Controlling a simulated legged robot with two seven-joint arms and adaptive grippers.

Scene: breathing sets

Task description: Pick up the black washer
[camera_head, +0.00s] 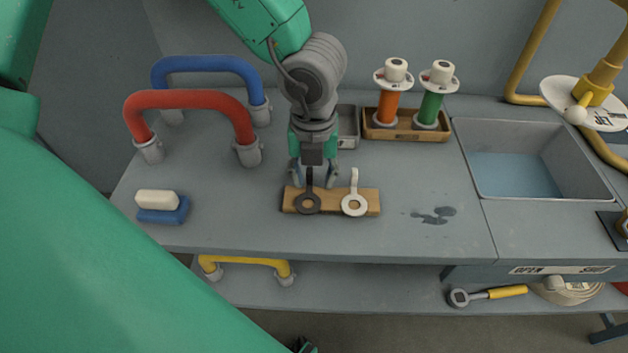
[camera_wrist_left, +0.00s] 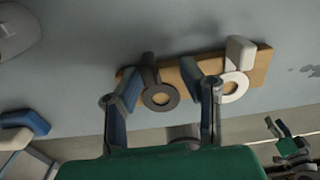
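The black washer (camera_head: 307,204) is a dark ring with an upright tab. It lies on the left part of a wooden block (camera_head: 331,206) on the bench. The white washer (camera_head: 354,206) is on the right part of the same block. My left gripper (camera_head: 314,182) points down at the black washer. In the left wrist view its fingers (camera_wrist_left: 163,88) are apart, with the black washer (camera_wrist_left: 160,98) showing between them. I cannot tell whether they touch its tab. A green and dark part, perhaps my right gripper (camera_wrist_left: 287,143), shows at the lower right there; its finger state is unclear.
A red handle (camera_head: 190,99) and blue handle (camera_head: 210,64) stand at the left. A white-and-blue block (camera_head: 160,207) lies nearby. A wooden tray (camera_head: 405,132) holds orange and green posts behind. A sink (camera_head: 535,160) is at the right. The bench around the dark stain is clear.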

